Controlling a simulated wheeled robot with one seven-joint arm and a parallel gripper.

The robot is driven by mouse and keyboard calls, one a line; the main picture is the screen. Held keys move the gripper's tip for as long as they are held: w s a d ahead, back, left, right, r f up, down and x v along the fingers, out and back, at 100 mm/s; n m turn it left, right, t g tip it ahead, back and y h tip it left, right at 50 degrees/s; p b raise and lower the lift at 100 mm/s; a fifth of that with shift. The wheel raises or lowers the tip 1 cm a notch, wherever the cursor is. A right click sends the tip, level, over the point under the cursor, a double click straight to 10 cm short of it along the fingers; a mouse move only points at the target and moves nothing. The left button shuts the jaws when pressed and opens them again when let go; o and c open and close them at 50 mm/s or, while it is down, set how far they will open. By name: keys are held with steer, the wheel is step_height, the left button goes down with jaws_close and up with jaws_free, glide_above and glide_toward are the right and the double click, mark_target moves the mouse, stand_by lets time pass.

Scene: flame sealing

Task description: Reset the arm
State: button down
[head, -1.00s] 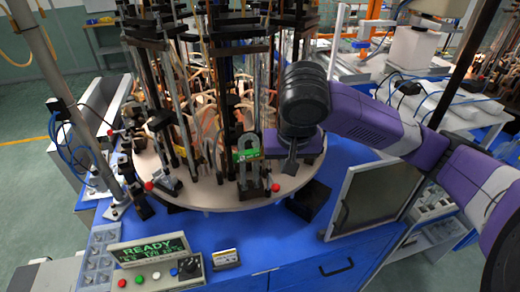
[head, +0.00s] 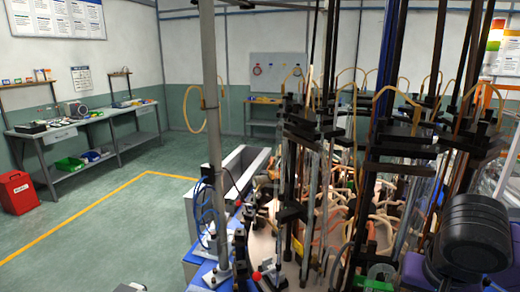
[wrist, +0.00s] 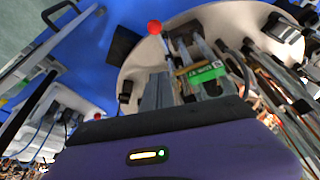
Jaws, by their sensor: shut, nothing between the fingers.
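My gripper (wrist: 158,92) shows in the wrist view as grey fingers held together, with nothing between them. They point over the pale round turntable (wrist: 130,66), close to a fixture with a green label (wrist: 204,73) and a red ball knob (wrist: 154,27). Whether the fingers touch the fixture I cannot tell. In the head view only a black joint and purple parts of my arm show at the lower right; the gripper itself is out of that picture.
The crowded turntable carries tall black posts (head: 371,130) and glass tubing close to my arm. A metal pole (head: 211,110) stands at its left. Further left, a grey workbench (head: 88,125) and a red bin (head: 18,192) stand by the wall, with open green floor (head: 110,225) between.

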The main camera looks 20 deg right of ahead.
steer(key=w+a+r+n+t+y+b, duration=0.1)
steer(key=w+a+r+t+y, duration=0.2)
steer(key=w+a, duration=0.5)
steer(key=w+a+r+t+y+b, duration=0.1)
steer(key=w+a+t+y, duration=0.3)
steer(key=a, duration=0.7)
steer(key=w+a+r+n+t+y+b, duration=0.1)
steer(key=w+a+r+t+y, duration=0.2)
steer(key=w+a+t, duration=0.5)
steer(key=s+a+f+m+g+h+b, duration=0.2)
steer(key=s+f+h, duration=0.5)
steer(key=s+f, duration=1.15)
steer(key=s+d+f+n+b, duration=0.1)
steer(key=s+n, duration=0.4)
steer(key=s, duration=0.5)
steer(key=s+d+f+n+b, duration=0.1)
steer(key=s+d+n, duration=0.3)
steer(key=s, duration=0.5)
steer(key=shift+s+d+f+n+g, duration=0.2)
steer(key=shift+s+f+n+g, duration=0.15)
steer(key=shift+f+n, duration=0.5)
